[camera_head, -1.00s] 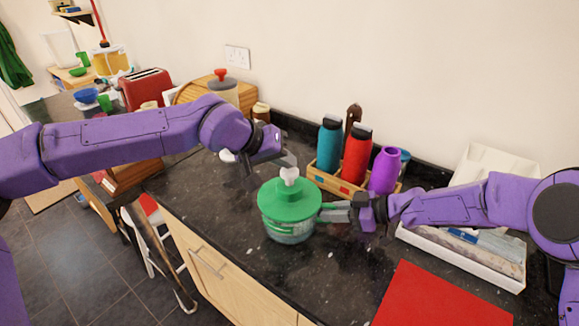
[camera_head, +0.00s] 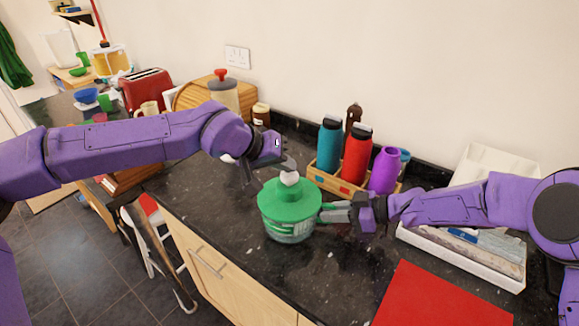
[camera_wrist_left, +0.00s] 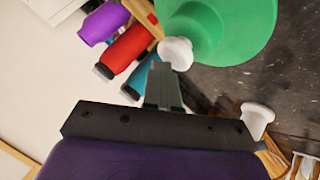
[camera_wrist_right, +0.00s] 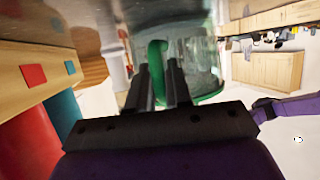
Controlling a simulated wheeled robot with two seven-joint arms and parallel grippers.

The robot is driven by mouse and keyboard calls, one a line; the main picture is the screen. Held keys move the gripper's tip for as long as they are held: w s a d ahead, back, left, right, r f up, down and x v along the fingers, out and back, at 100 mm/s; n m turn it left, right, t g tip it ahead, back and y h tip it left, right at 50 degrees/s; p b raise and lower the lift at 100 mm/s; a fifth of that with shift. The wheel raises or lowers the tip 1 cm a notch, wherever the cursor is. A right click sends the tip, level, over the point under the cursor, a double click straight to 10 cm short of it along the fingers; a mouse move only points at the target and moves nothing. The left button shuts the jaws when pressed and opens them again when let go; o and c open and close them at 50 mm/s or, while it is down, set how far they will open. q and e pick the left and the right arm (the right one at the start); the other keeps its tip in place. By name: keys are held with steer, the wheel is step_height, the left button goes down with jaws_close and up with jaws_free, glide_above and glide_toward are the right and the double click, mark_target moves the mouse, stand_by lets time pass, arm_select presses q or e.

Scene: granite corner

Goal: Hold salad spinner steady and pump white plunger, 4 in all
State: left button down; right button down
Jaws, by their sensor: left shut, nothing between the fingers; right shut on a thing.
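The salad spinner (camera_head: 288,222) stands upright on the dark granite counter, with a green lid (camera_head: 277,202) and a clear bowl. The white plunger knob (camera_head: 290,178) sits low on top of the lid; it also shows in the left wrist view (camera_wrist_left: 176,53). My left gripper (camera_head: 287,163) is shut and empty, its fingertips against or just over the knob; I cannot tell if they touch. My right gripper (camera_head: 328,212) is shut on the spinner's green handle, at the bowl's right side. The handle also shows between the fingers in the right wrist view (camera_wrist_right: 157,62).
A wooden caddy (camera_head: 330,183) with teal (camera_head: 328,145), red (camera_head: 355,158) and purple (camera_head: 384,170) bottles stands behind the right gripper. A white tray (camera_head: 510,278) and a red mat (camera_head: 440,300) lie to the right. The counter's front edge is close to the spinner.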

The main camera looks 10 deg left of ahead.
mark_target(285, 174)
arm_select(q)
steer(key=shift+f, duration=0.45)
steer(key=shift+r, duration=2)
step_height(285, 174, up, 5)
steer(key=shift+r, duration=0.1)
stand_by(1.0)
arm_select(e)
steer(key=c, duration=1)
jaws_free()
steer(key=shift+o, duration=0.2)
